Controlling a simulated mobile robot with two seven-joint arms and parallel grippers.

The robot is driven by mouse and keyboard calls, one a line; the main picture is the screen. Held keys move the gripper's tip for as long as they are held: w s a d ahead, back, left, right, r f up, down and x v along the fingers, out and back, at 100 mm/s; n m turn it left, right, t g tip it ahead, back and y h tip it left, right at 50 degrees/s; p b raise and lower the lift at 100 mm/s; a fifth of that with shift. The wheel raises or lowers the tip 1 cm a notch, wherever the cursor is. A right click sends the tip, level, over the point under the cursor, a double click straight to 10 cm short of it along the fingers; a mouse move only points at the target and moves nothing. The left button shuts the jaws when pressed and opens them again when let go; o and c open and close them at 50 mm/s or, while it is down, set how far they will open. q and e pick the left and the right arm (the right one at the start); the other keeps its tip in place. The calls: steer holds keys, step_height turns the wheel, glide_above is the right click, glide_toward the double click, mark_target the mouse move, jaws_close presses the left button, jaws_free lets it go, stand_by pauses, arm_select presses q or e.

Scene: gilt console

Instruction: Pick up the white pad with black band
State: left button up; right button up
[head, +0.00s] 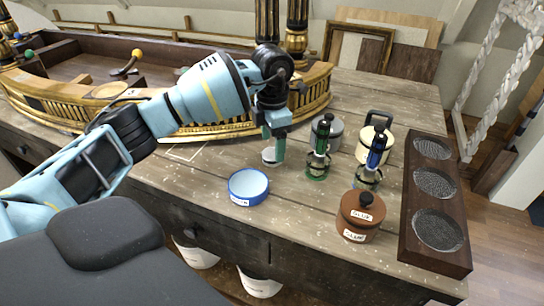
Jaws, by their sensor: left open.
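A small whitish round piece (268,156), which looks like the white pad, is on the wooden table just behind the blue tin. Its dark band is too small to make out clearly. My left gripper (274,150) comes down over it from above, fingers pointing down. The gripper is open, and one teal finger stands at the pad's right side and hides part of it. I cannot tell whether the fingers touch the pad. My right gripper is not in view.
A blue round tin (248,186) stands in front. To the right are a green vial in a stand (318,158), a blue vial (373,158), a grey pot (334,128), a cream pot (364,146), a brown lidded pot (359,217) and a dark three-well tray (409,235). A gilt console (230,127) stands behind.

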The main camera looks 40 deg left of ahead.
mark_target(272, 152)
arm_select(q)
steer(key=f, duration=0.4)
steer(key=shift+w+a+f, duration=0.2)
steer(key=c, duration=1)
steer(key=shift+c, duration=0.2)
steer(key=shift+r, duration=0.1)
steer(key=shift+r, duration=0.45)
steer(key=shift+s+d+r, duration=0.1)
steer(key=shift+d+r, duration=0.15)
steer(key=shift+r, duration=0.4)
steer(key=shift+s+d+r, duration=0.1)
steer(key=shift+d+r, duration=0.15)
steer(key=shift+r, duration=0.35)
steer(key=s+d, duration=0.2)
steer(key=d, duration=0.2)
steer(key=s+d+r, duration=0.1)
steer(key=s+d, duration=0.1)
steer(key=d, duration=0.3)
steer(key=s+d, duration=0.2)
steer(key=d, duration=0.2)
steer(key=shift+s+d+r+b, duration=0.1)
steer(key=shift+d+r+b, duration=0.1)
steer(key=shift+d+b, duration=0.15)
